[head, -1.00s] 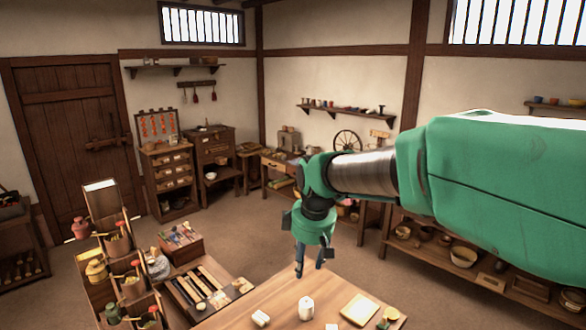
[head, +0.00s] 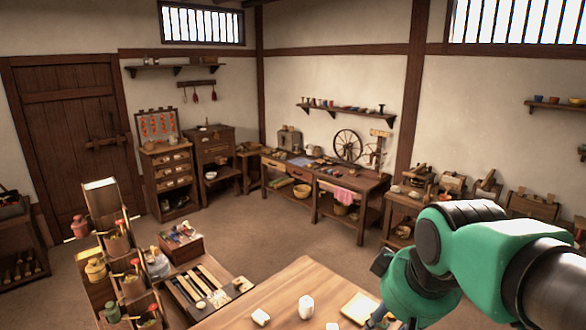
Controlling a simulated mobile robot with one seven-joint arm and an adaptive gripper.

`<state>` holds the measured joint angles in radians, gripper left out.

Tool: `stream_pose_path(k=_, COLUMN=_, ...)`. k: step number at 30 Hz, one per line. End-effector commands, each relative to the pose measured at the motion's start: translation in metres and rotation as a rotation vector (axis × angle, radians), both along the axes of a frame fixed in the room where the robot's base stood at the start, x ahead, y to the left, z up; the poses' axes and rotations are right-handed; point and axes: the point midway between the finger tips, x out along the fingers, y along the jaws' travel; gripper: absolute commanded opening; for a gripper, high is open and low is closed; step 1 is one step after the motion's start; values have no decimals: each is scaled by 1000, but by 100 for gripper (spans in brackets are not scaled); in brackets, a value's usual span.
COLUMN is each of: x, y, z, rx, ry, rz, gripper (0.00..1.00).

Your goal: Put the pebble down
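I cannot pick out the pebble for certain in this view. My gripper (head: 378,320) is low at the right front of the wooden table (head: 270,297), by the right edge of a pale square board or tray (head: 358,308). My green arm hides most of it, and only a bit of its dark fingers shows at the bottom of the picture. I cannot see whether it is open or shut, or whether it holds anything.
A low bench with dark strips (head: 200,285) and a stepped rack (head: 100,190) are at left. The floor behind the table is clear.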

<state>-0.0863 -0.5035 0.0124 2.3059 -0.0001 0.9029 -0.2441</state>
Motion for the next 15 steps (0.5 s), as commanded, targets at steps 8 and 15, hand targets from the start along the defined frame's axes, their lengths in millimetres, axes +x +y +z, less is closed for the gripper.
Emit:
stream_pose_path(k=8, x=-61, y=-23, z=-17, rx=64, ry=-40, rz=-182, gripper=41)
stream_pose_path(k=15, x=-91, y=-33, z=-31, rx=103, ry=-59, rz=-284, gripper=41)
